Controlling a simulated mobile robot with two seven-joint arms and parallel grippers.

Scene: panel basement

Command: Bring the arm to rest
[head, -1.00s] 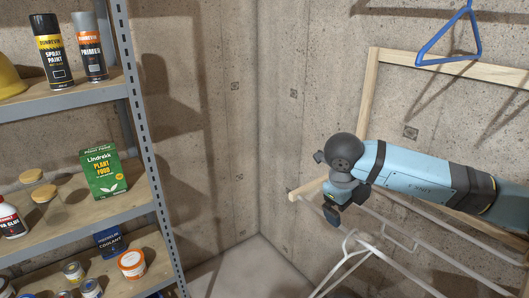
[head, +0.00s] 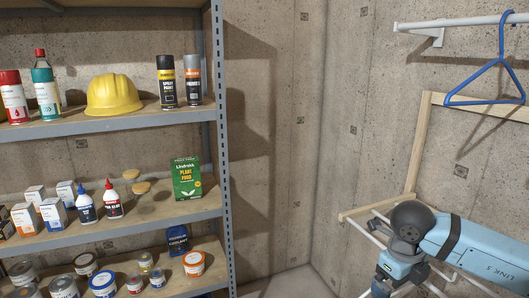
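My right arm (head: 478,248), light blue with a dark round joint, reaches in from the right edge in the head view. It is bent at the joint and its wrist points down toward the bottom edge. Only a dark part of my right gripper (head: 378,288) shows at the bottom edge. Its fingertips are cut off, so I cannot tell whether it is open or shut. No held thing is visible. My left arm and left gripper are out of view.
A metal shelf rack (head: 222,150) with cans, bottles, boxes and a yellow hard hat (head: 113,95) stands at left. A blue hanger (head: 490,85) hangs from a white rail (head: 465,22). A wooden rack frame (head: 415,150) stands behind my arm. Bare floor shows in the corner.

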